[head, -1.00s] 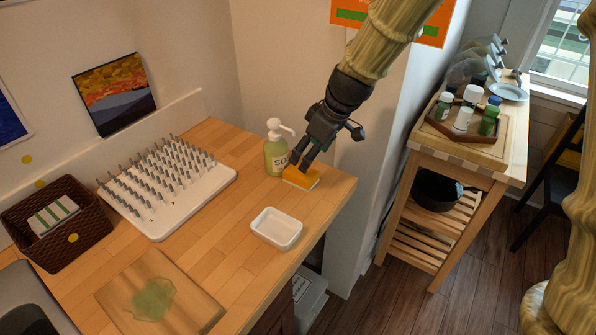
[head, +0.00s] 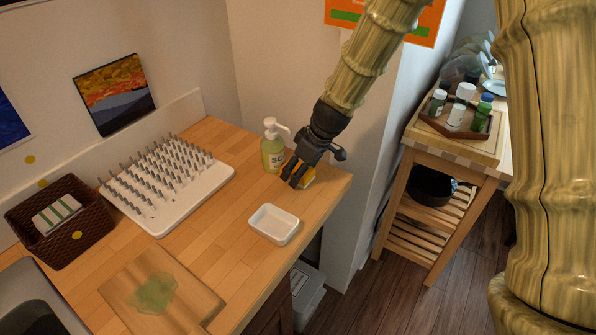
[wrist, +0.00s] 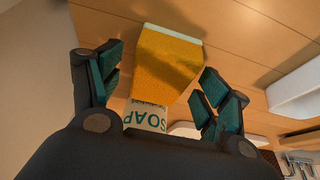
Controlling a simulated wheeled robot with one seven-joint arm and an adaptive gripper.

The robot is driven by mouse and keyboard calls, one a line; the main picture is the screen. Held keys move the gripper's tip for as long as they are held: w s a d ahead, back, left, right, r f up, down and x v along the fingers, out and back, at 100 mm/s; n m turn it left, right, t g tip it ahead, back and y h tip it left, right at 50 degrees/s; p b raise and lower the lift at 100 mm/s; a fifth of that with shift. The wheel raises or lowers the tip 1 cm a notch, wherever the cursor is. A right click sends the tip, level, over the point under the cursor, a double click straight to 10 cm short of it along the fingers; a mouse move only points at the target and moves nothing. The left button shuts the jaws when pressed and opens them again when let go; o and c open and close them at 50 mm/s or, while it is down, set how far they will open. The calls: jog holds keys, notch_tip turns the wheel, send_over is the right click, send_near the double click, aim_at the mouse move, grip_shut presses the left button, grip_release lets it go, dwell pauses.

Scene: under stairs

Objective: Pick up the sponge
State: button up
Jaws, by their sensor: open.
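The sponge (head: 308,180) is orange-yellow with a pale layer. In the head view it lies near the right end of the wooden counter, mostly hidden by my gripper (head: 294,180). In the wrist view the sponge (wrist: 168,68) shows between the fingers of my gripper (wrist: 158,85), which are spread apart on its two sides.
A soap bottle (head: 272,150) stands close to the left of my gripper. A white dish (head: 274,223) sits in front, and a white pegged rack (head: 200,185) farther left. The counter's right edge is near the sponge.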

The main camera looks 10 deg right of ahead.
jog(key=shift+w+a+f, duration=0.1)
jog(key=shift+w+f, duration=0.05)
jog(key=shift+f, duration=0.1)
jog(key=shift+c, duration=0.2)
jog(key=c, duration=0.8)
jog(key=shift+r, duration=0.15)
jog(key=r+b, duration=0.1)
jog(key=r, duration=0.2)
jog(key=r+b, duration=0.1)
jog(key=r, duration=0.2)
jog(key=shift+s+r, duration=0.2)
jog(key=shift+r, duration=0.15)
jog(key=s+b, duration=0.1)
jog(key=s, duration=0.5)
jog(key=s+a+b, duration=0.1)
jog(key=s, duration=0.6)
jog(key=s+a+b, duration=0.1)
jog(key=s, duration=0.5)
jog(key=shift+s+b, duration=0.3)
jog(key=shift+s, duration=0.05)
